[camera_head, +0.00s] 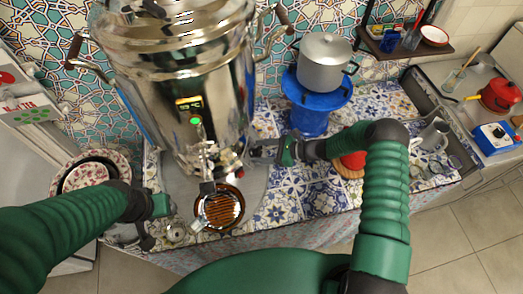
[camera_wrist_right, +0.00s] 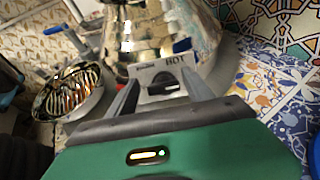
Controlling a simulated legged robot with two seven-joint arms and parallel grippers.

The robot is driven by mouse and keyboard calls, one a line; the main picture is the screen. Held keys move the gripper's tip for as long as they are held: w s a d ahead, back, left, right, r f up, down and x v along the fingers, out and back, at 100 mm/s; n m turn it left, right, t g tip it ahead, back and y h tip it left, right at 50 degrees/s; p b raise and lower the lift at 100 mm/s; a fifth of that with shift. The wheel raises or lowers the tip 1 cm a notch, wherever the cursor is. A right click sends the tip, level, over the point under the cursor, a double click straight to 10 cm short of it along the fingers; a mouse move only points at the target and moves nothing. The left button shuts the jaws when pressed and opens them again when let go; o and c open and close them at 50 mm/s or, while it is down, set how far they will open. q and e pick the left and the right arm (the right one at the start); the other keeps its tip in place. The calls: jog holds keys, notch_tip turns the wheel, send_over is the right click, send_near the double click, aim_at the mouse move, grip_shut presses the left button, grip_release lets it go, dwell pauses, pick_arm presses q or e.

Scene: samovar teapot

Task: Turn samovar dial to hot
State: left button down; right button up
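The large shiny metal samovar (camera_head: 175,85) stands on the tiled counter, with a small green-lit display on its front. In the right wrist view, its dial (camera_wrist_right: 165,84) is a black knob on a pale plate. The word HOT is at the plate's upper right; a label at upper left is too blurred to read. My right gripper (camera_wrist_right: 161,92) is open, with one finger on each side of the dial; contact cannot be told. In the head view, my right gripper (camera_head: 260,151) is at the samovar's lower right. My left gripper (camera_head: 165,206) is low at left, its fingers unclear.
A round drip tray (camera_head: 220,208) with a brown grate is below the samovar tap (camera_head: 207,175). A grey pot (camera_head: 325,62) sits on a blue stand (camera_head: 310,118) at right. A patterned bowl (camera_head: 88,175) is at left.

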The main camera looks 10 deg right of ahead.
jog(key=shift+c, duration=1.2)
jog(key=shift+d+f, duration=0.15)
jog(key=shift+d, duration=0.5)
jog(key=c, duration=0.7)
jog(key=shift+d, duration=0.1)
jog(key=shift+c, duration=1.3)
pick_arm(q)
jog(key=shift+d, duration=0.3)
pick_arm(e)
jog(key=shift+a, duration=0.25)
